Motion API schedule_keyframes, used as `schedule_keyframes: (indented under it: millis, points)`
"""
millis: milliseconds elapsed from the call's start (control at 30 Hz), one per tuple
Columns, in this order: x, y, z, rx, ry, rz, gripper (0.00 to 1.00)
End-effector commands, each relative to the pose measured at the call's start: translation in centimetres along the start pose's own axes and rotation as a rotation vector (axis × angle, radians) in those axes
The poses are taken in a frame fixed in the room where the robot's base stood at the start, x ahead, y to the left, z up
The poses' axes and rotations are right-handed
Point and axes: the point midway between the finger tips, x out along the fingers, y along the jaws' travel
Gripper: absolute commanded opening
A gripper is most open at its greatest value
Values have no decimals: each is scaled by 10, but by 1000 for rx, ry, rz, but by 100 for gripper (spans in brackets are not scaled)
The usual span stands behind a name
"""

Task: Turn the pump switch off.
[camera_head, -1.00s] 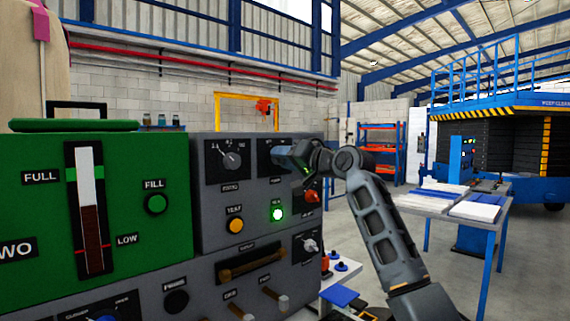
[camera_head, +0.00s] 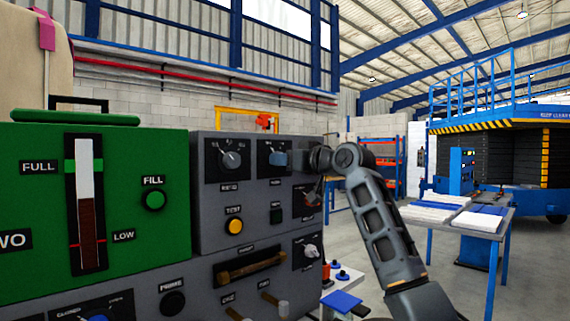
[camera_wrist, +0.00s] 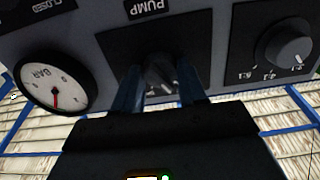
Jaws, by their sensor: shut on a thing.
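The pump switch (camera_wrist: 160,76) sits on a dark square plate below the PUMP label in the wrist view, which appears upside down. My gripper (camera_wrist: 160,92) is shut on the switch, with a blue finger on each side of its dark knob. The fingers hide part of the knob, so its exact setting is hard to read. In the head view the switch plate (camera_head: 277,158) is in the top row of the grey panel, just left of my wrist. The round lamp (camera_head: 276,214) below it is dark.
A ratio dial (camera_wrist: 288,45) and a pressure gauge (camera_wrist: 55,84) flank the switch closely. A green tank unit (camera_head: 120,190) stands left.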

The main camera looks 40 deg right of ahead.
Motion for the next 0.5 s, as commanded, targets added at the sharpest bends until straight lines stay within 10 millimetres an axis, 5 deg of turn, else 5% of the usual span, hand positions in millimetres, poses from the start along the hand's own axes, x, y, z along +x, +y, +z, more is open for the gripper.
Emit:
schedule_keyframes:
  millis: [500]
  points:
    - [0, 0, 1, -30, -3, 0, 11]
